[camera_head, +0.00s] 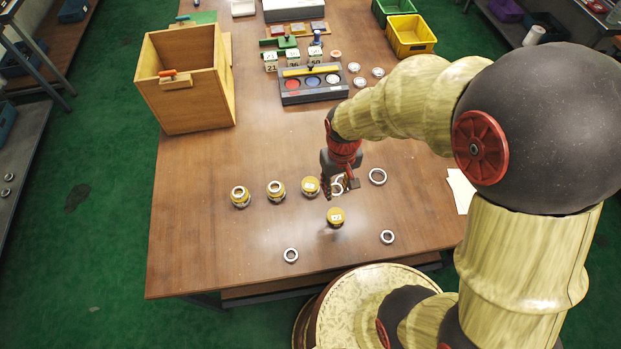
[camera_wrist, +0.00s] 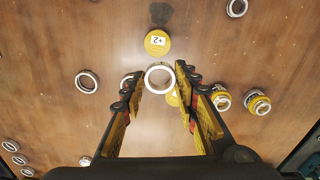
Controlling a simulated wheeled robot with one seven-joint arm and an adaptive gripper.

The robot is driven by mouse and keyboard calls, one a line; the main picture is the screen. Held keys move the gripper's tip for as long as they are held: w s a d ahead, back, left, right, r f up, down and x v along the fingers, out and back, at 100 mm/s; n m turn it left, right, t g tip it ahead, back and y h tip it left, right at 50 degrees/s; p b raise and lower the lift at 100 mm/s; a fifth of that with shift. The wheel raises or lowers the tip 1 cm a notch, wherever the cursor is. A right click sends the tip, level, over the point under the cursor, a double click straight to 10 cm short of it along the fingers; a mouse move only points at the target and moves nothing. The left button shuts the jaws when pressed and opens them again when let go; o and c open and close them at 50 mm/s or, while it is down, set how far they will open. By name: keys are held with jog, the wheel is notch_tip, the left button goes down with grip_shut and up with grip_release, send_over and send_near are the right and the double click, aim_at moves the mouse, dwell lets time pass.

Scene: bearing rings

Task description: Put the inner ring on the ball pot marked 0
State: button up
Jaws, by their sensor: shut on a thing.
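My gripper (camera_wrist: 160,82) is shut on a pale metal ring (camera_wrist: 160,66), which shows between the fingertips in the wrist view. In the head view my gripper (camera_head: 338,182) is low over the table, right of a yellow pot (camera_head: 310,187). A labelled yellow pot (camera_head: 336,216) stands nearest to me; its label looks like "2+" in the wrist view (camera_wrist: 154,50). Two yellow pots (camera_head: 240,196) (camera_head: 276,191) at the left have rings at their tops. One pot (camera_wrist: 172,99) is partly hidden below the held ring. I cannot read a 0 on any label.
Loose rings lie on the table at the right (camera_head: 377,176), front right (camera_head: 387,237) and front left (camera_head: 291,255). A wooden box (camera_head: 190,100) stands back left. A dark tray with coloured discs (camera_head: 314,97) lies behind my gripper.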

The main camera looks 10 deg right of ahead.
jog(key=s+r, duration=0.2)
jog(key=s, duration=0.1)
jog(key=b, duration=0.2)
send_over(310, 184)
notch_tip(310, 184, down, 10)
jog(key=shift+s+d, duration=0.1)
jog(key=shift+s, duration=0.05)
jog(key=shift+f, duration=0.25)
jog(key=shift+w+f+b, duration=0.15)
jog(key=shift+f+b, duration=0.05)
jog(key=shift+f, duration=0.55)
jog(key=shift+w+f+b, duration=0.1)
jog(key=shift+f+b, duration=0.1)
jog(key=shift+f, duration=0.55)
jog(key=shift+f, duration=0.15)
jog(key=o, duration=1.2)
jog(key=shift+c, duration=0.2)
